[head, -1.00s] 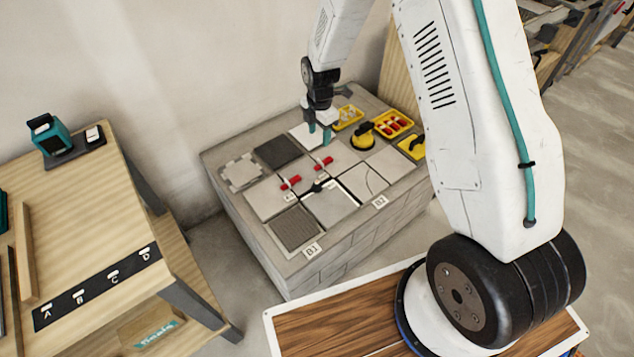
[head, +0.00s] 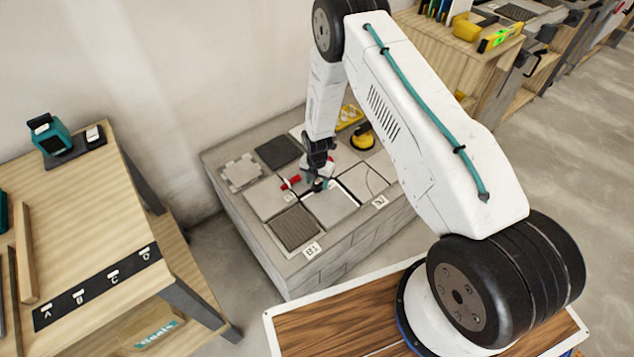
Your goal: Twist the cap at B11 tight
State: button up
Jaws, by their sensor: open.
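My gripper (head: 321,184) reaches down to the tiled block, at the joint between the middle tiles. It is open, its teal fingertips low by the back corner of a pale tile with a white edge (head: 331,206). A small dark piece at this joint is mostly hidden by the gripper, and I cannot tell whether the fingers touch it. A red cap (head: 290,182) sits on the joint just to the left. Another red cap farther back is largely hidden behind the gripper. I cannot read a B11 mark; the front labels look like B1 (head: 312,249) and B2 (head: 379,202).
The tiled block (head: 330,252) stands against the wall. A dark ribbed tile (head: 295,228) is at its front left. A yellow-and-black tool (head: 362,138) and a yellow tray (head: 349,115) stand at the back right. A wooden bench (head: 90,225) is at the left.

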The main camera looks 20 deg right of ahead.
jog(key=shift+f, duration=0.3)
jog(key=c, duration=1)
